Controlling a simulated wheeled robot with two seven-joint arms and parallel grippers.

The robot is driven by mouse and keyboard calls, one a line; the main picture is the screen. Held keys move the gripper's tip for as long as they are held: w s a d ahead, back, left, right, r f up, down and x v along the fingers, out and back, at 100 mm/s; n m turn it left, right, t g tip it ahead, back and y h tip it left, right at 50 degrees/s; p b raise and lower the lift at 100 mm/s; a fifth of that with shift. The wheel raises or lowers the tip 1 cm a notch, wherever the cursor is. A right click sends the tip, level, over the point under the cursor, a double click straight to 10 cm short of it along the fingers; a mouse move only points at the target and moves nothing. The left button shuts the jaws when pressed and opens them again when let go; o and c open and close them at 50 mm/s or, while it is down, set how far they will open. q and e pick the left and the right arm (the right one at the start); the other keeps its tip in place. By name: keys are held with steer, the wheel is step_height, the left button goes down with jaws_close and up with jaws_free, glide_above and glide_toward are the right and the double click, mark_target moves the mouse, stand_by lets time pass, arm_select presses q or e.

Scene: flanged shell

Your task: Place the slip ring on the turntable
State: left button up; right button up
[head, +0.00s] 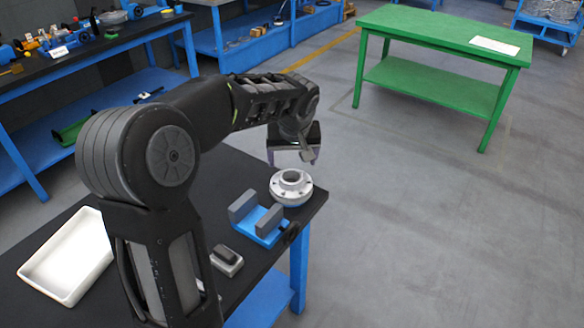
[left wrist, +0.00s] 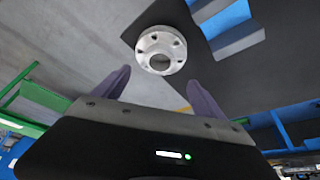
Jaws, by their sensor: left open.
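A round silver flanged part (head: 291,187) with a central bore and bolt holes sits at the far right corner of the black table; it also shows in the left wrist view (left wrist: 161,50). I cannot tell whether it is the slip ring, the turntable, or one resting on the other. No separate second ring is clear. My left gripper (head: 292,160) is open and empty, just above and behind the flanged part, apart from it. In the left wrist view its two fingers (left wrist: 158,76) stand wide apart, with the part beyond their tips. My right gripper is not in view.
A blue cradle with two grey uprights (head: 257,232) stands close in front of the flanged part. A grey block with a dark top (head: 226,262) and a white tray (head: 38,268) are on the same table. A green table (head: 430,24) stands apart across open floor.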

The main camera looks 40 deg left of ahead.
arm_select(q)
steer(key=shift+v, duration=1.05)
steer(key=s+d+f+m+g+h, duration=0.1)
steer(key=s+d+f+m+h, duration=0.15)
steer(key=d+f, duration=0.9)
steer(key=s+d+f+m+g+h, duration=0.1)
steer(key=s+d+f+m+h, duration=0.15)
steer(key=d+f, duration=0.9)
steer(key=s+d+f+h, duration=0.1)
steer(key=s+d+f, duration=0.3)
steer(key=s+f, duration=0.3)
steer(key=s+d+f+m+g+h, duration=0.1)
steer(key=s+d+f, duration=0.4)
steer(key=s, duration=0.8)
steer(key=x, duration=0.3)
steer(key=shift+a+f, duration=0.3)
steer(key=shift+f, duration=0.1)
steer(key=shift+c, duration=0.5)
